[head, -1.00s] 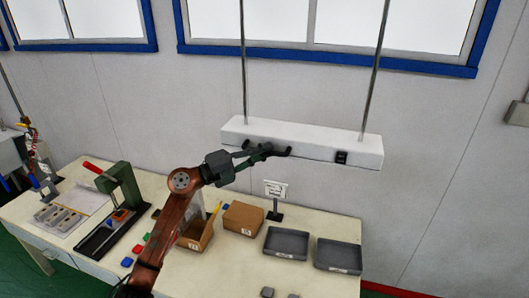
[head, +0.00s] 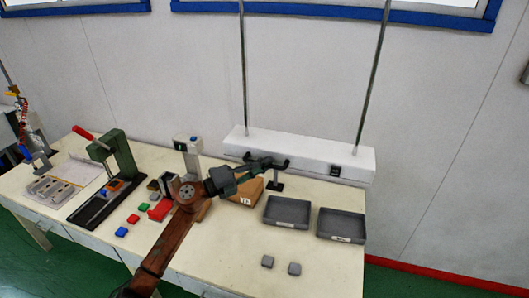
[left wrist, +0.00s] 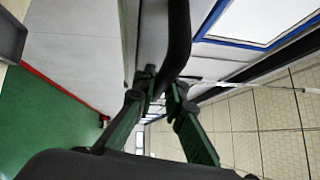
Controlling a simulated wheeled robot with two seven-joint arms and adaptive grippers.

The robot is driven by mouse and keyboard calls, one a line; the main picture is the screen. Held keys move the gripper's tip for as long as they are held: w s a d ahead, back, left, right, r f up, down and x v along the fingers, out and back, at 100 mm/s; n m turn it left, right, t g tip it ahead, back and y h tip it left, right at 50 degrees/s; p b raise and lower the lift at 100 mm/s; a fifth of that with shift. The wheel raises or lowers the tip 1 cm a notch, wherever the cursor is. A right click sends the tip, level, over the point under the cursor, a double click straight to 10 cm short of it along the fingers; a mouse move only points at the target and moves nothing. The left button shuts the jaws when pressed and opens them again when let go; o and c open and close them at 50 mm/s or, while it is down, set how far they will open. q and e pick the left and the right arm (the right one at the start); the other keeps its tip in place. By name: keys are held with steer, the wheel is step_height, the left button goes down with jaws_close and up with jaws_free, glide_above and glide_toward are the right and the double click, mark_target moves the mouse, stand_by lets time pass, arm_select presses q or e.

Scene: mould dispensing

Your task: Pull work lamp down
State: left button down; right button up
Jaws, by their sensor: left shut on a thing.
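The work lamp (head: 310,158) is a long white bar hanging level on two thin rods over the back of the bench, with a small black switch (head: 335,171) toward its right end. A black handle (head: 286,162) sits on its front face. My left gripper (head: 268,163) reaches up to this handle and is shut on it. In the left wrist view the black handle (left wrist: 178,35) runs down between the green fingers (left wrist: 162,90). My fingers hide part of the handle in the head view. My right gripper is not in view.
Below the lamp, the bench (head: 230,255) holds two grey trays (head: 287,212), a cardboard box (head: 247,192) and two small grey blocks (head: 267,261). A green press (head: 122,160) and coloured blocks stand left. The bench front is mostly bare.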

arm_select(q)
step_height(320, 180, down, 8)
steer(key=b, duration=0.3)
steer(key=shift+d+f, duration=0.1)
steer(key=shift+f, duration=0.05)
steer(key=c, duration=2.4)
jaws_free()
steer(key=o, duration=0.4)
steer(key=shift+r, duration=0.25)
